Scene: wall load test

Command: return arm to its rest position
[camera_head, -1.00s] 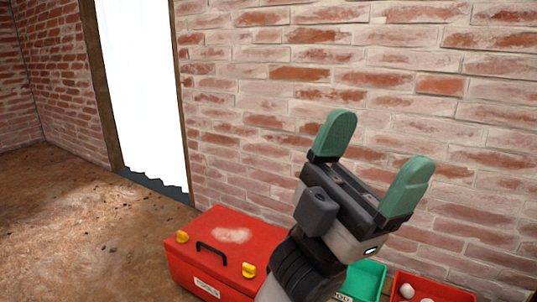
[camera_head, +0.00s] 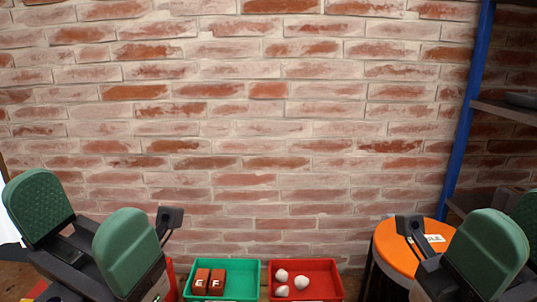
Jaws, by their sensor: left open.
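My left gripper (camera_head: 82,212) is at the lower left in the head view, in front of the brick wall. Its two green finger pads stand apart with nothing between them. My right gripper (camera_head: 508,226) is at the lower right, partly cut off by the picture's edge. One of its green pads overlaps the other from here, so its opening is unclear. Neither gripper visibly holds anything.
A brick wall (camera_head: 270,140) fills the background. A green bin (camera_head: 245,276) with brick-red blocks (camera_head: 209,281) and a red bin (camera_head: 325,279) with white lumps (camera_head: 301,282) sit low in the middle. An orange round top (camera_head: 400,255) and a blue-post shelf (camera_head: 463,130) are at the right.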

